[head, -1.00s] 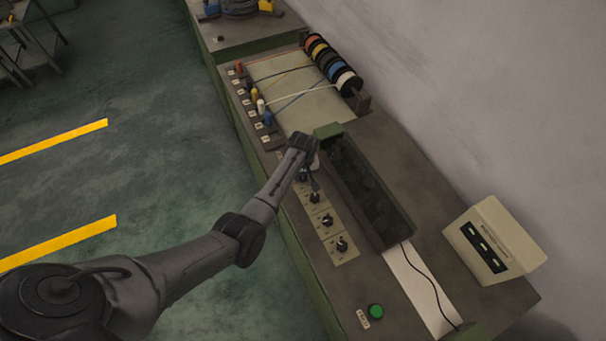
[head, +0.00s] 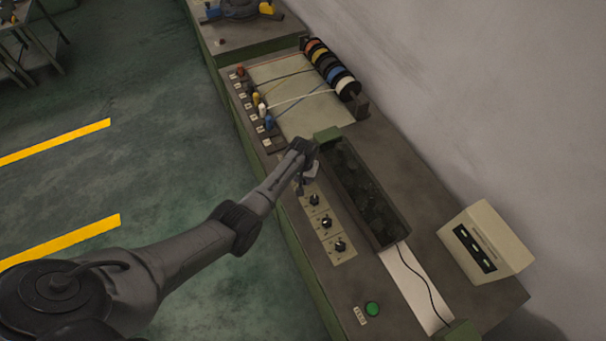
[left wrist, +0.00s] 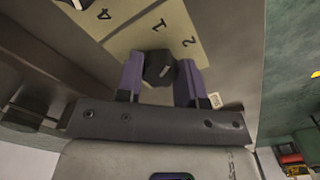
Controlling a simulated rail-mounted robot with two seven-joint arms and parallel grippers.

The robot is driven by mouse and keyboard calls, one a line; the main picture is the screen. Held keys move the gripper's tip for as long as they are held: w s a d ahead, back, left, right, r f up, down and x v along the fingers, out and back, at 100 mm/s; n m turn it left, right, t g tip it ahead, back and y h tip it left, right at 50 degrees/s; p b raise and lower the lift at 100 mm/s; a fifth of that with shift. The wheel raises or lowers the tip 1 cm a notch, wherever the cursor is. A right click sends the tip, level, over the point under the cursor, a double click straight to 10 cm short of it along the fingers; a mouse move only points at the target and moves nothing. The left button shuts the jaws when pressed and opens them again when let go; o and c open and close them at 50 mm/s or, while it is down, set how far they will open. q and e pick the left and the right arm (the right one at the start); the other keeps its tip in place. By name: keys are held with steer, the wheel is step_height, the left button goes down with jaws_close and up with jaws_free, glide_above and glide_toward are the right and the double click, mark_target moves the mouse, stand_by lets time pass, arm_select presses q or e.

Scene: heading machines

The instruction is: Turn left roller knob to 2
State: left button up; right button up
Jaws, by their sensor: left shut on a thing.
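My left gripper (head: 301,187) reaches down to the far end of the knob panel (head: 322,235). In the left wrist view its two purple fingers (left wrist: 160,82) are shut on a black knob (left wrist: 160,68), one on each side. The panel carries the numbers 1 (left wrist: 160,25), 2 (left wrist: 189,42) and 4 (left wrist: 103,14) around the knob. I cannot tell which number the knob's pointer faces. In the head view the gripper hides this knob. My right gripper is not in view.
Several more black knobs, such as the nearest one (head: 340,246), line the panel. A dark open trough (head: 396,236) runs beside it. Coloured spools (head: 330,66) stand farther back. A green button (head: 373,309) and a beige box (head: 486,243) are at the near end.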

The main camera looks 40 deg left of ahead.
arm_select(q)
steer(key=m+p, duration=0.1)
steer(key=m, duration=0.2)
steer(key=shift+r, duration=0.1)
steer(key=shift+m+p, duration=0.4)
steer(key=shift+m, duration=1.2)
steer(key=o, duration=0.9)
